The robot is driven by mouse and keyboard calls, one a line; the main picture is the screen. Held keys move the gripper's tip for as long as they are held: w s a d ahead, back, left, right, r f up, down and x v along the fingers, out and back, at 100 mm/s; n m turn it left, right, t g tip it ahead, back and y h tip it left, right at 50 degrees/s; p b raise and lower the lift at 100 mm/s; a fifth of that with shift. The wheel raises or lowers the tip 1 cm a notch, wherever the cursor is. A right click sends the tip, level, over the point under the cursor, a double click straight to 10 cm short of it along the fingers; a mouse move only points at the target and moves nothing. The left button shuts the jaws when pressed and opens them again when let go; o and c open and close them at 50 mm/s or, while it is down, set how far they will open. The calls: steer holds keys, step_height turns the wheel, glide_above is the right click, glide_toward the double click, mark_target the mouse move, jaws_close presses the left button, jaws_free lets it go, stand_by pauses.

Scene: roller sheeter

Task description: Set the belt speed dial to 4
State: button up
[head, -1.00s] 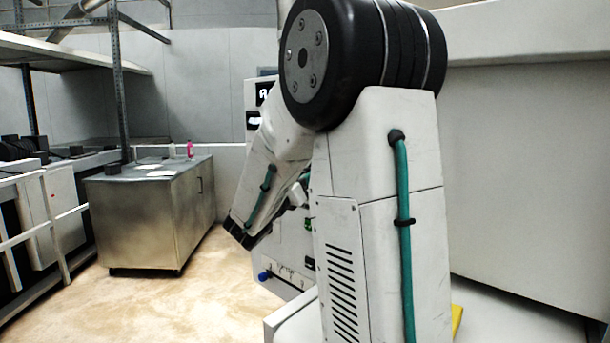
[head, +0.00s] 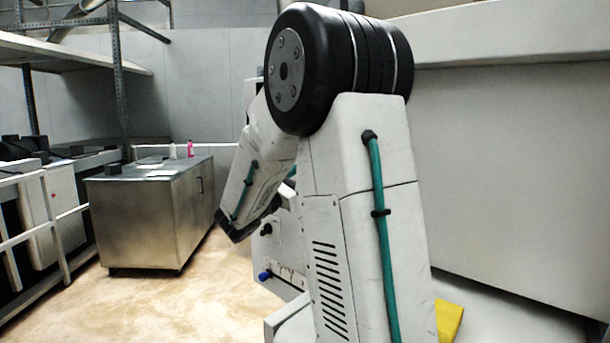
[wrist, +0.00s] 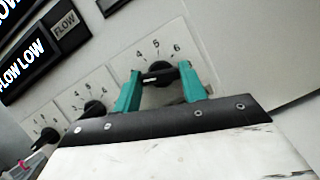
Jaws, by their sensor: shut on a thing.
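In the wrist view a black dial (wrist: 159,73) sits on a pale plate with the numbers 4, 5 and 6 printed around its upper side. The teal fingers of my gripper (wrist: 160,78) are closed on it, one on each side. A short white mark shows on the dial, but I cannot tell which number it points to. The dial's name label is not visible. In the head view my gripper and this dial are hidden behind my arm.
Two similar black dials, a nearer one (wrist: 95,108) and a farther one (wrist: 48,135), sit to the left. Lit "FLOW LOW" displays (wrist: 24,64) are above them. In the head view a blue knob (head: 264,275) is on the machine, and a steel cabinet (head: 150,215) stands left across open floor.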

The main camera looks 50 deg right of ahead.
steer(key=shift+w+r+m+g+y, duration=0.1)
steer(key=shift+m+g+y, duration=0.65)
steer(key=shift+m, duration=1.4)
steer(key=shift+w+m+g+y, duration=0.1)
steer(key=shift+m+g+y, duration=0.6)
steer(key=shift+m, duration=1.5)
steer(key=shift+r+m+g+y, duration=0.1)
steer(key=shift+m+g+y, duration=0.6)
steer(key=shift+m, duration=1.45)
steer(key=shift+f, duration=0.1)
steer(key=o, duration=1)
steer(key=v, duration=0.7)
steer(key=shift+w+a, duration=0.15)
steer(key=shift+a, duration=0.25)
